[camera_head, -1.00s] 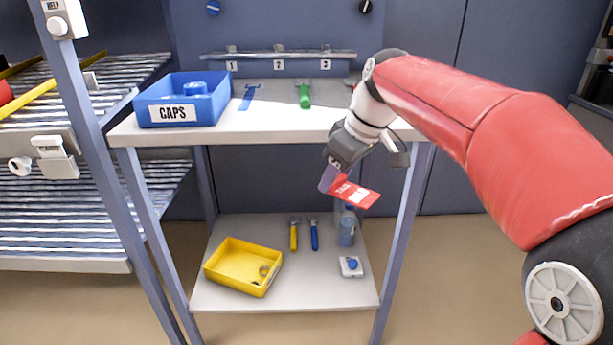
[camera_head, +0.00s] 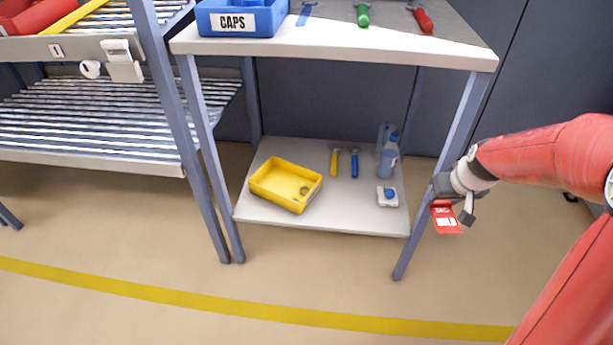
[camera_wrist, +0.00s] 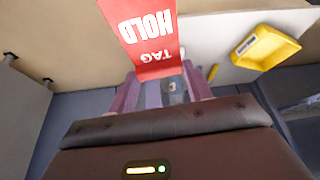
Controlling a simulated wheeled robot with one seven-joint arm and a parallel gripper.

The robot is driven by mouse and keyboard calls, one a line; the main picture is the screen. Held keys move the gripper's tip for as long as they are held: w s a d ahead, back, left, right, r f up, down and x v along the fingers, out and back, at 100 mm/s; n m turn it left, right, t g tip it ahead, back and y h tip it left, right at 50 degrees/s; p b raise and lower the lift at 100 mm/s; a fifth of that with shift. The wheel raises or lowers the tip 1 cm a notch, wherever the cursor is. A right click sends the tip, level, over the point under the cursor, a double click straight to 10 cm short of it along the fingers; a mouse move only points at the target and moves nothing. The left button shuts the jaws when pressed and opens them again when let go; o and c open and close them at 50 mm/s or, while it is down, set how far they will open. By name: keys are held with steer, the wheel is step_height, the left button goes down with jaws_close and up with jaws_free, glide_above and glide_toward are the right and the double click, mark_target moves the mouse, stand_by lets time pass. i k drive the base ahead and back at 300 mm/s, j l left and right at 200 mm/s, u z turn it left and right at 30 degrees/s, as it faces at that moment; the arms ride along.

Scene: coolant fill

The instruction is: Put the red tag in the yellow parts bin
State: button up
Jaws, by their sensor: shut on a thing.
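The red tag (camera_head: 446,218) hangs from my gripper (camera_head: 452,201), which is shut on it, just right of the cart's front right leg and in front of it. In the wrist view the tag (camera_wrist: 146,35) reads "HOLD TAG" and is held between the fingers (camera_wrist: 163,88). The yellow parts bin (camera_head: 286,187) sits on the left of the cart's lower shelf, well left of my gripper. It has a small round item inside. The bin also shows in the wrist view (camera_wrist: 264,48) at the upper right.
The lower shelf (camera_head: 335,218) also bears a yellow tool (camera_head: 334,162), a blue tool (camera_head: 354,164), a bottle (camera_head: 389,157) and a white box (camera_head: 387,197). The upper shelf (camera_head: 330,48) overhangs it, with a blue CAPS bin (camera_head: 240,20). A roller rack (camera_head: 95,125) stands left.

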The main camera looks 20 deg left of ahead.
mark_target(285, 188)
steer(key=u, duration=0.4)
steer(key=i+l+u, duration=0.1)
steer(key=u, duration=0.35)
steer(key=l+u, duration=0.15)
steer(key=u, duration=0.25)
steer(key=l+u, duration=0.1)
steer(key=u, duration=0.35)
steer(key=i+l, duration=0.1)
steer(key=l, duration=0.4)
steer(key=l+u, duration=0.1)
steer(key=l, duration=0.4)
steer(key=i+l, duration=0.15)
steer(key=l, duration=0.35)
steer(key=i+l, duration=0.2)
steer(key=l, duration=0.15)
